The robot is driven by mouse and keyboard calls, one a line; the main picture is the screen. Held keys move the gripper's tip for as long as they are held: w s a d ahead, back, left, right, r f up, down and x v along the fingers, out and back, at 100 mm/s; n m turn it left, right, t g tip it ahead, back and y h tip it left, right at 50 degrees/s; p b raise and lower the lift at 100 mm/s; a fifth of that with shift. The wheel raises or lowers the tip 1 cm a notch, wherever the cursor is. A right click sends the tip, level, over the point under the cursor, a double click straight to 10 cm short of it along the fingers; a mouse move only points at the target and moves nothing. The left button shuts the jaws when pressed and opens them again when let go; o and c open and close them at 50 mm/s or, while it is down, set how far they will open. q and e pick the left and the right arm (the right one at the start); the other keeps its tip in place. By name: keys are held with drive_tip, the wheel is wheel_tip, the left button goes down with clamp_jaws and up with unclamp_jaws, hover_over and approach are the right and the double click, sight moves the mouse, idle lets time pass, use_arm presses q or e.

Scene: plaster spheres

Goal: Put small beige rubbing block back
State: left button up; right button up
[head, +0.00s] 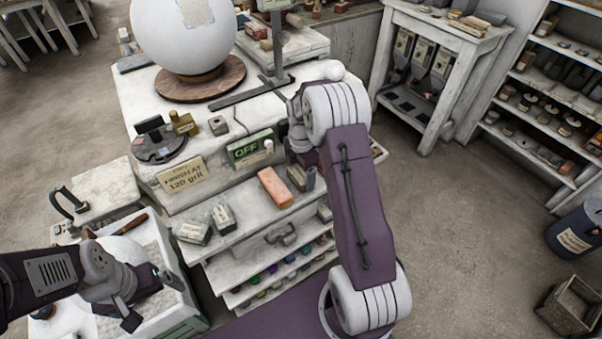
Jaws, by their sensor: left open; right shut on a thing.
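My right arm reaches up over the front of the white workbench (150,100). The wrist of my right gripper (301,158) hangs over the right part of the bench's front step. Its fingertips are hard to make out behind the arm. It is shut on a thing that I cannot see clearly. I cannot pick out the small beige rubbing block for certain. My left gripper (148,297) is open and empty at lower left, above a pale tray-like stand.
On the front step lie an orange-red block (274,187), dark blocks (297,177) and two labelled blocks (222,217). A green OFF sign (249,148) and a "finish at 120 grit" card (182,176) stand behind. A large plaster sphere (180,40) rests on a brown disc (200,88).

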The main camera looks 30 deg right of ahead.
sight(301, 173)
drive_tip(key=shift+a, duration=0.1)
drive_tip(key=o, duration=1.6)
drive_tip(key=shift+f, duration=0.1)
drive_tip(key=shift+c, duration=0.2)
wheel_tip(301, 173, up, 12)
drive_tip(key=s+a+m, duration=0.2)
drive_tip(key=s+a+f+m, duration=0.1)
drive_tip(key=s+a+m, duration=0.1)
drive_tip(key=m, duration=0.1)
drive_tip(key=s+a+f+m, duration=0.1)
drive_tip(key=s+a+m, duration=0.1)
drive_tip(key=m, duration=0.1)
drive_tip(key=shift+s+a+f, duration=0.1)
drive_tip(key=shift+s+f, duration=0.05)
drive_tip(key=shift+s, duration=0.05)
drive_tip(key=s+a+f+m, duration=0.2)
drive_tip(key=s+m, duration=0.3)
drive_tip(key=s, duration=0.1)
drive_tip(key=s+a+f+m+t, duration=0.1)
drive_tip(key=s+a+f+m, duration=0.1)
drive_tip(key=s+m, duration=0.4)
drive_tip(key=shift+a, duration=0.5)
drive_tip(key=shift+s+f, duration=0.1)
drive_tip(key=shift+s, duration=0.05)
